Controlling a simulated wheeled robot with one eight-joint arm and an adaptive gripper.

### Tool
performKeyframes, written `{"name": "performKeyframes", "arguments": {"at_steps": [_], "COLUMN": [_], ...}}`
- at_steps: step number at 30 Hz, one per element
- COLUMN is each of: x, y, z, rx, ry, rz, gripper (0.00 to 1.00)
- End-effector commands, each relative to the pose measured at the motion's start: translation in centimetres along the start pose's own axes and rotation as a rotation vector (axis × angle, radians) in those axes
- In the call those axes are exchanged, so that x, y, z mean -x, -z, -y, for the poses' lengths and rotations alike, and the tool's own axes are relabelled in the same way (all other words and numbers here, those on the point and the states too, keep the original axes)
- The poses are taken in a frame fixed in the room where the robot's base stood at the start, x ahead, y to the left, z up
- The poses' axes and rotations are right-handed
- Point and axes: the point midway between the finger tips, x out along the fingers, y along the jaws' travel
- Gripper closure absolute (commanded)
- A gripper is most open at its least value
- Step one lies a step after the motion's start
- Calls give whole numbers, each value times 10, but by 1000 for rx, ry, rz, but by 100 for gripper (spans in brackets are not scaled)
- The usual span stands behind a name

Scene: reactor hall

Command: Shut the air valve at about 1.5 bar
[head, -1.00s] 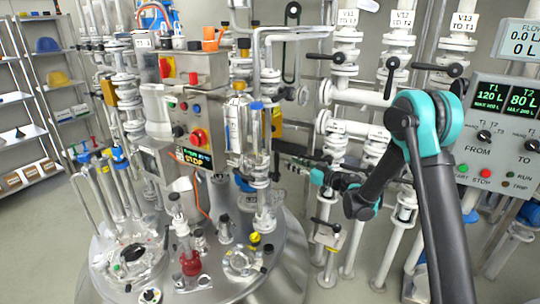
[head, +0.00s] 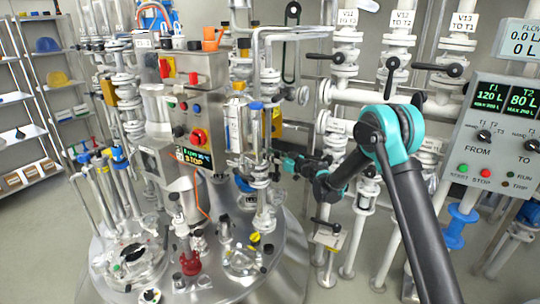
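My arm reaches in from the right in the head view, bent at a teal elbow. Its end points left toward the upright pipework at the right side of the steel reactor vessel (head: 290,262). My gripper (head: 272,157) is small and dark there, partly lost among the pipes, so I cannot see whether its fingers are open or shut, or touch anything. I cannot tell which fitting is the air valve, and no pressure reading in bar is legible. A yellow fitting (head: 276,123) sits just above my gripper, behind the glass and steel pipes.
The control box (head: 190,110) with a red knob and a STOP display stands left of my gripper. Labelled pipe valves with black handles (head: 393,63) stand behind my arm. A flow panel (head: 497,140) is at the right. Shelves (head: 45,90) are far left, with open floor before them.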

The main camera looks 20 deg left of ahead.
Motion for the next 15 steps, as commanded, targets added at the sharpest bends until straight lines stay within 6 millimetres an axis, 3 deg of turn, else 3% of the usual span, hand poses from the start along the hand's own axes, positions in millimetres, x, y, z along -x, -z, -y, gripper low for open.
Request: {"name": "performKeyframes", "arguments": {"at_steps": [3,12,15], "x": [0,0,0], "y": [0,0,0], "z": [0,0,0], "rx": [0,0,0], "ry": [0,0,0], "rz": [0,0,0], "gripper": [65,100,100]}}
